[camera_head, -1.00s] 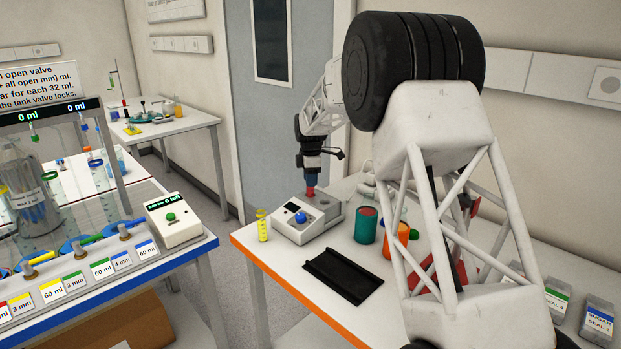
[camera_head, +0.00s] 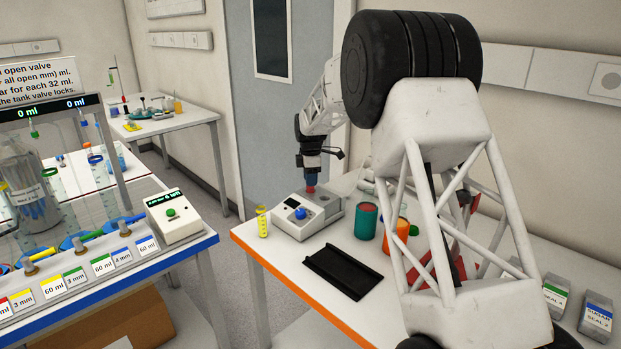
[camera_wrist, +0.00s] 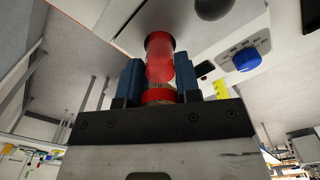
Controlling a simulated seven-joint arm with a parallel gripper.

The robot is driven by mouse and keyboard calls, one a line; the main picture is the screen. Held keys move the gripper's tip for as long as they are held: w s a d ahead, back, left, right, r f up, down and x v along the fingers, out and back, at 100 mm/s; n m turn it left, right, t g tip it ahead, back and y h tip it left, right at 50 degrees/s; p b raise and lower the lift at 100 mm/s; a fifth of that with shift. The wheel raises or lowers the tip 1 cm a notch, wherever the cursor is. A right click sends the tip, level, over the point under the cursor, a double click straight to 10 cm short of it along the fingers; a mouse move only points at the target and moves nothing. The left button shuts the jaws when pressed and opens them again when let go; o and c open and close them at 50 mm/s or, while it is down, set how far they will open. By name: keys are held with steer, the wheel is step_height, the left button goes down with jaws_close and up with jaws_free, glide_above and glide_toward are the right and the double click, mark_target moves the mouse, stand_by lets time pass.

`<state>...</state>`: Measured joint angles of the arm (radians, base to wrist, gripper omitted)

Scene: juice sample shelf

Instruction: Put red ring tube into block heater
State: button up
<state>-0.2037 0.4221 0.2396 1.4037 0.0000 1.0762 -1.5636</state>
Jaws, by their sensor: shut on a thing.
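The red tube (camera_wrist: 160,62), with a red ring (camera_wrist: 157,96) near my jaws, is held between the blue fingers of my gripper (camera_wrist: 159,82). In the head view my gripper (camera_head: 311,176) points down over the back of the white block heater (camera_head: 290,228), and a little red (camera_head: 310,189) shows below the fingers. The heater has a blue knob and a dark display; its underlit face (camera_wrist: 120,15) also shows in the wrist view. The tube's far end is at or very near the heater's top; I cannot tell whether it is inside a well.
A yellow tube (camera_head: 263,222) stands left of the heater. A teal cup (camera_head: 366,221) and an orange container (camera_head: 396,232) stand to its right. A black tray (camera_head: 343,272) lies in front. The orange table edge (camera_head: 270,277) is at the front left.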

steer(key=shift+f, duration=1.25)
stand_by(1.1)
steer(key=o, duration=1)
steer(key=shift+r, duration=0.1)
steer(key=shift+r, duration=3.8)
